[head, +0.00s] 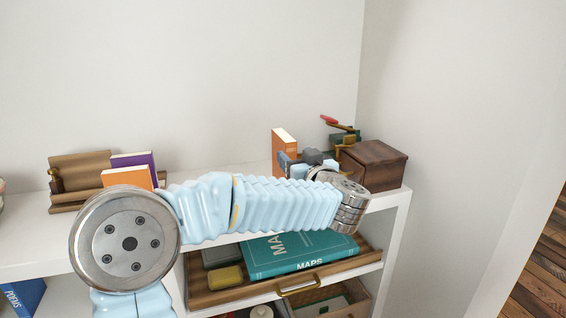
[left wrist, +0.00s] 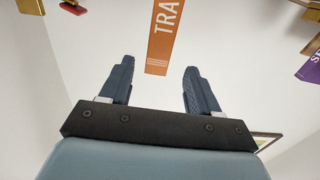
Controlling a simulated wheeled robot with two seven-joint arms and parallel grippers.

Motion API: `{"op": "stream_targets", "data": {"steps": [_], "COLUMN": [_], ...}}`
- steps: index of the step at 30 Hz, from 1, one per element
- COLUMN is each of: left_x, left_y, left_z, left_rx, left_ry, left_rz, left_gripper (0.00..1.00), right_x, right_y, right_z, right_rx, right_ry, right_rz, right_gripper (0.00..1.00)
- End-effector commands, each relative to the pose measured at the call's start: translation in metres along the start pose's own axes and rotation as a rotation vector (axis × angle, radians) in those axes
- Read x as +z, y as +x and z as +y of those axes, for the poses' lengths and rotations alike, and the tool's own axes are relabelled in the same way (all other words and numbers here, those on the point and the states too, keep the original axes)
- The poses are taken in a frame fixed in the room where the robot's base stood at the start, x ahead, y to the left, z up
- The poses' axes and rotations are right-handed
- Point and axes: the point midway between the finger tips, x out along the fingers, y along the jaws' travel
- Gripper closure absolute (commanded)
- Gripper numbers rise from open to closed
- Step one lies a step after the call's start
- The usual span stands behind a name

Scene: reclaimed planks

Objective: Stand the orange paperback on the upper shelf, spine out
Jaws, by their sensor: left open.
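An orange paperback (head: 284,145) stands upright on the top white surface, right of centre; my left arm hides its lower part. In the left wrist view its narrow orange face (left wrist: 164,35) shows the white letters "TRA", facing my gripper. My left gripper (head: 303,160) is beside the book in the head view. In the left wrist view its two dark fingers (left wrist: 159,66) are spread apart with nothing between them, and the book's end shows just beyond the tips. Whether a finger touches it I cannot tell. My right gripper is out of view.
A wooden box (head: 374,164) and a red-handled object (head: 342,130) stand close right of the book. At left, a wooden rack (head: 68,173) stands by a purple book (head: 147,160) and another orange book (head: 127,177). Below, a teal MAPS book (head: 305,254) lies in a wooden tray.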

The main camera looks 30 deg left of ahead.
Motion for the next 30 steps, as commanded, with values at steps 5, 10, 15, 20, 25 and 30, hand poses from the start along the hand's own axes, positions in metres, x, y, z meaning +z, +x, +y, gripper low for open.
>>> {"op": "stream_targets", "data": {"steps": [5,10,15,20,25,30], "left_x": [0.000,0.000,0.000,-0.001,-0.001,-0.001], "left_y": [0.025,0.041,0.069,0.080,0.081,0.080], "left_z": [0.001,0.001,0.003,0.004,0.004,0.004], "left_rx": [0.000,-0.001,0.000,0.002,0.003,0.003], "left_ry": [0.001,0.001,0.000,0.000,0.000,0.000], "left_rz": [0.000,0.000,0.000,0.001,0.001,0.001], "left_gripper": [0.38,0.38,0.38,0.38,0.38,0.61], "right_x": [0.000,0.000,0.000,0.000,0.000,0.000], "right_y": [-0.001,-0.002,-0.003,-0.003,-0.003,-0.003], "right_z": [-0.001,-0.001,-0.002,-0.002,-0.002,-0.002], "right_rx": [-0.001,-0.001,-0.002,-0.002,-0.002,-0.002], "right_ry": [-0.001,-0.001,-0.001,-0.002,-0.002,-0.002], "right_rz": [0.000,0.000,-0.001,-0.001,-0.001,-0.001], "right_gripper": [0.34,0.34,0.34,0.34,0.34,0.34]}}
